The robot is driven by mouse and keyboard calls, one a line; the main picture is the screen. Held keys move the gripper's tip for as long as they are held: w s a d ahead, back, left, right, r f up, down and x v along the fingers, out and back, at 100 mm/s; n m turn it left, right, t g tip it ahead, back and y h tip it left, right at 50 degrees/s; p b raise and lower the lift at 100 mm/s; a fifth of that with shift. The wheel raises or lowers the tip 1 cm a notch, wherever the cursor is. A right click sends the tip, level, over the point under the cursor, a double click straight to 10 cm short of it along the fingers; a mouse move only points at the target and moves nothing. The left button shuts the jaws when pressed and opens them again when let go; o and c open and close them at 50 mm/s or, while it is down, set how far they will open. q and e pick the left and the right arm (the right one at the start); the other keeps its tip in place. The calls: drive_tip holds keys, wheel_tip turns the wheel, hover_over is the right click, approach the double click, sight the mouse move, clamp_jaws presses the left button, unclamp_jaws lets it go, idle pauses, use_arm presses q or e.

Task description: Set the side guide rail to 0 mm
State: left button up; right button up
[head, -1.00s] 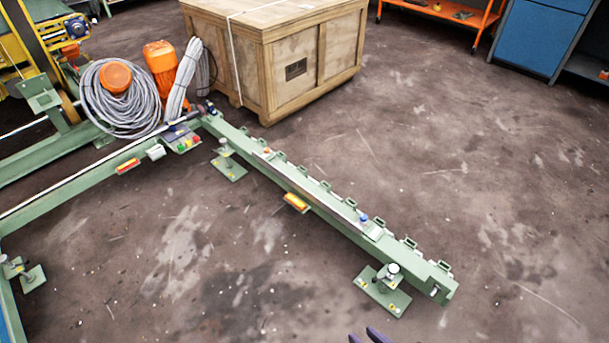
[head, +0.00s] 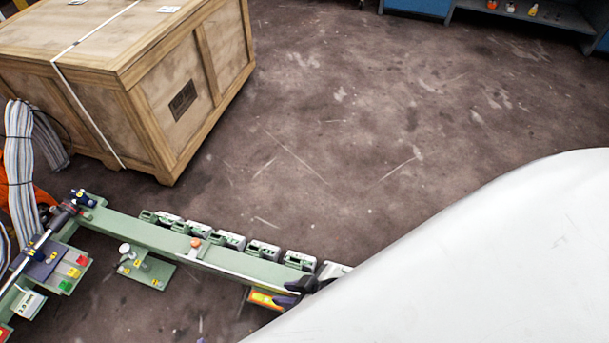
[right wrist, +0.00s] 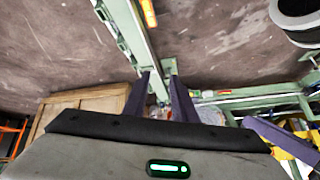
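The green side beam (head: 150,232) runs from lower left toward the lower middle of the head view, with the pale guide rail strip (head: 225,270) along it. An orange knob (head: 195,243) sits on the beam. My right gripper (head: 298,286) is at the beam near an orange-yellow display (head: 266,299); my white arm hides the beam's far end. In the right wrist view its purple fingers (right wrist: 158,72) stand apart beside the beam (right wrist: 132,30), with nothing visibly held. Contact cannot be told. A purple piece (right wrist: 268,132), perhaps my left gripper, shows at right there.
A large wooden crate (head: 150,85) stands behind the beam at left. A control box with coloured buttons (head: 72,270) and grey coiled cable (head: 20,165) are at the left edge. A footed plate (head: 148,270) stands by the beam. The floor beyond the beam is clear.

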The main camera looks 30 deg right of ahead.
wheel_tip(320, 180, down, 11)
drive_tip(key=w+n+g+b, duration=0.1)
drive_tip(key=n+g+b, duration=0.15)
drive_tip(key=b, duration=0.35)
drive_tip(key=d+f+g+h+b, duration=0.1)
drive_tip(key=d+f+b, duration=0.1)
drive_tip(key=w+d+f+n+g+h+b, duration=0.1)
drive_tip(key=d+f, duration=0.2)
drive_tip(key=d+f+g+h+b, duration=0.1)
drive_tip(key=d+f+g+b, duration=0.1)
drive_tip(key=d, duration=0.1)
drive_tip(key=shift+w+d+f+n+h+b, duration=0.15)
drive_tip(key=shift+d+n+h+b, duration=0.05)
drive_tip(key=shift+n+h+b, duration=0.2)
wheel_tip(320, 180, down, 8)
drive_tip(key=b, duration=0.4)
drive_tip(key=shift+f, duration=0.1)
use_arm(q)
drive_tip(key=w+d+f+m+g+h+b, duration=0.1)
drive_tip(key=d+f, duration=0.4)
drive_tip(key=f, duration=0.5)
drive_tip(key=shift+w+g+h, duration=0.3)
drive_tip(key=shift+w+h, duration=0.05)
drive_tip(key=shift+h, duration=0.15)
use_arm(e)
drive_tip(key=shift+f, duration=0.65)
use_arm(q)
drive_tip(key=shift+d, duration=0.1)
use_arm(e)
drive_tip(key=shift+c, duration=0.3)
